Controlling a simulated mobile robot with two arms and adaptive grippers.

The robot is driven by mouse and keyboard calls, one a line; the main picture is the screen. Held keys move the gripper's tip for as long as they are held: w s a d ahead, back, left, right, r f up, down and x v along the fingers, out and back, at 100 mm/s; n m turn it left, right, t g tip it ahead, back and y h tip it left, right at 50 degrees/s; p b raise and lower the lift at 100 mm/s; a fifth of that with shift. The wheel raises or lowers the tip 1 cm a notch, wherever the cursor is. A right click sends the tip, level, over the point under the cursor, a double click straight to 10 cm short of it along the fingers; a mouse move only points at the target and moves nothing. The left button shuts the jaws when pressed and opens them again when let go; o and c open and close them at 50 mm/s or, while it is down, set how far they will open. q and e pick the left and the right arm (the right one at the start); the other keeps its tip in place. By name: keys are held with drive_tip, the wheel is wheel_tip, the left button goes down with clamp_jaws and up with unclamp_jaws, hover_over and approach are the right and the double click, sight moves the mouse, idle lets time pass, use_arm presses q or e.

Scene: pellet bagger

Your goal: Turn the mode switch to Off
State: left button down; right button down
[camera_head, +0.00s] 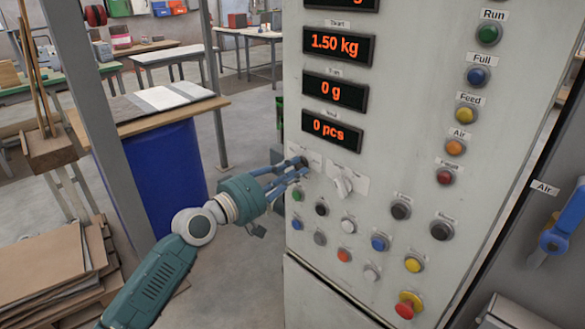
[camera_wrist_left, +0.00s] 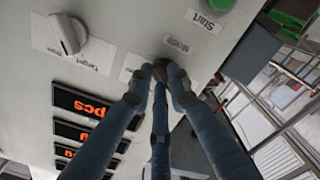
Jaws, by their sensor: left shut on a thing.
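The mode switch (camera_wrist_left: 160,66) is a small dark knob on the light grey control panel (camera_head: 420,90), beside the label "Mode" (camera_wrist_left: 177,44). My left gripper (camera_head: 298,168) reaches it from the left, its fingers close to the panel face. In the left wrist view its blue fingers (camera_wrist_left: 158,80) are closed around the knob and hide most of it. In the head view the fingers cover the switch, so I cannot read which position it points to. My right gripper is not in view.
A white rotary knob (camera_head: 343,184) sits just right of my fingers. Below are several coloured push buttons and a red emergency stop (camera_head: 408,305). Displays such as "1.50 kg" (camera_head: 337,45) are above. A blue drum (camera_head: 165,175) and stacked cardboard (camera_head: 55,280) stand left.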

use_arm(q)
drive_tip(key=shift+n, duration=0.5)
drive_tip(key=c, duration=1.6)
unclamp_jaws()
drive_tip(key=shift+c, duration=0.2)
drive_tip(key=shift+a, duration=0.1)
drive_tip(key=v, duration=1.2)
